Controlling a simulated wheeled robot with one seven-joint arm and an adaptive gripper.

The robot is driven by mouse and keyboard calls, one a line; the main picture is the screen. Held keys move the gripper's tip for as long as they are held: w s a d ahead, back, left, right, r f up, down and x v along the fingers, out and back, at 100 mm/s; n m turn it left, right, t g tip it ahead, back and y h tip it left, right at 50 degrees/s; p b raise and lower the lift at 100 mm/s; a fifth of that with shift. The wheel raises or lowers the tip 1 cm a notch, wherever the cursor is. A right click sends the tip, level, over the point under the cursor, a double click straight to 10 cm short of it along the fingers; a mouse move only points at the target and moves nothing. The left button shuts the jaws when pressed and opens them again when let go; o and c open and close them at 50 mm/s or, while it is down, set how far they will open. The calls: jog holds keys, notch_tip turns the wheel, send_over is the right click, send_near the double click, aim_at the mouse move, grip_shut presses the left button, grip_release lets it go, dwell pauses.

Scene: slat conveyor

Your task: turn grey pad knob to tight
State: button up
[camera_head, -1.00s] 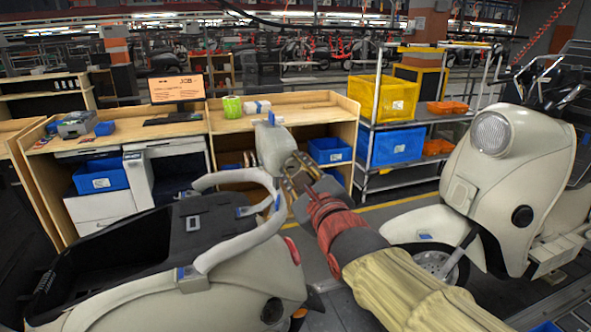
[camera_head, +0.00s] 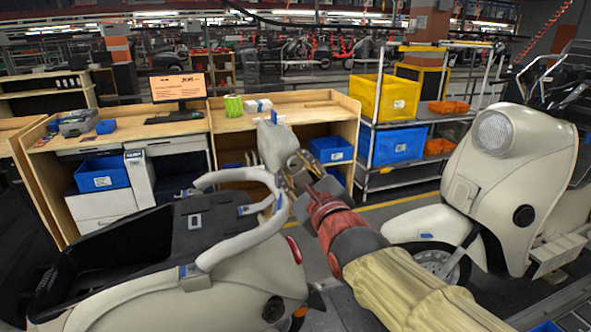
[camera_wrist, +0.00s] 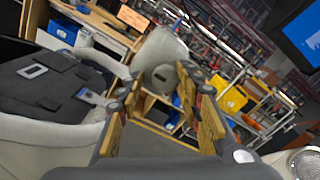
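The grey pad (camera_head: 271,146) stands upright behind the curved grab rail of the near cream scooter (camera_head: 225,285). The pad also shows in the wrist view (camera_wrist: 158,48), where a small dark oval knob (camera_wrist: 163,74) sits on its face. My gripper (camera_head: 300,166) is just right of the pad in the head view and hides part of its edge. In the wrist view my gripper (camera_wrist: 160,92) is open, its two worn yellow fingers apart on either side of the knob. I cannot tell whether a finger touches the pad. The knob is not clear in the head view.
The grab rail (camera_head: 235,245) curves close below and left of my gripper. A second cream scooter (camera_head: 510,180) stands at right. Behind are a wooden workbench (camera_head: 310,100) and a rack with a yellow bin (camera_head: 398,98) and blue bin (camera_head: 398,146). A monitor (camera_wrist: 300,35) shows upper right.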

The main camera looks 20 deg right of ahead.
jog(key=shift+s+d+r, duration=0.1)
jog(key=shift+r, duration=0.15)
jog(key=shift+s+f, duration=0.2)
jog(key=shift+s, duration=0.45)
jog(key=s, duration=1)
jog(key=shift+s, duration=0.3)
